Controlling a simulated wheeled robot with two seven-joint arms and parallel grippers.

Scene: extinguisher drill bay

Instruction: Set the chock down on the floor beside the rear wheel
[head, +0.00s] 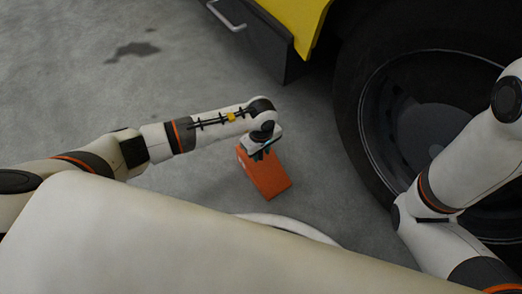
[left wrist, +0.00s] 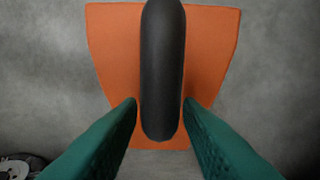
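The chock (head: 264,174) is an orange wedge-shaped block with a black bar handle, seen from above in the left wrist view (left wrist: 212,50). My left gripper (head: 264,148) is over its top. In the left wrist view the green fingers (left wrist: 160,112) lie close along both sides of the handle and appear shut on it. The rear wheel (head: 355,110) is a large black tyre to the right, with a strip of floor between it and the chock. I cannot tell whether the chock's underside touches the floor. My right gripper is out of view.
A yellow vehicle body (head: 295,18) with a dark box (head: 262,45) below it stands at the top, left of the wheel. My right arm crosses in front of the wheel. The grey concrete floor (head: 200,85) left of the chock is clear, apart from a dark stain (head: 133,49).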

